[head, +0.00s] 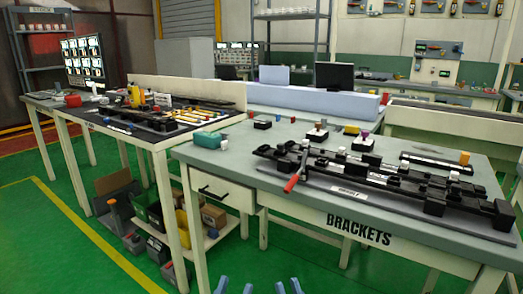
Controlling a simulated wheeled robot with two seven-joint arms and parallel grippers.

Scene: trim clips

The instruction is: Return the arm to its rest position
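My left gripper (235,287) shows only as two blue fingertips at the bottom edge, spread apart with nothing visible between them. My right gripper (288,286) shows just to its right, also as two blue fingertips with a gap between them. Both are low in front of the brackets table (303,215), over the green floor and apart from the table. The rest of both arms is out of view. A long black fixture (385,185) with small white pieces on it lies on the table. A red-handled tool (294,182) rests at its left end.
A teal box (207,139), a black box (262,122) and small coloured blocks stand towards the table's back. A drawer (222,192) is under its left side. A second table (150,133) with tools stands left, bins below it. Green floor at front left is clear.

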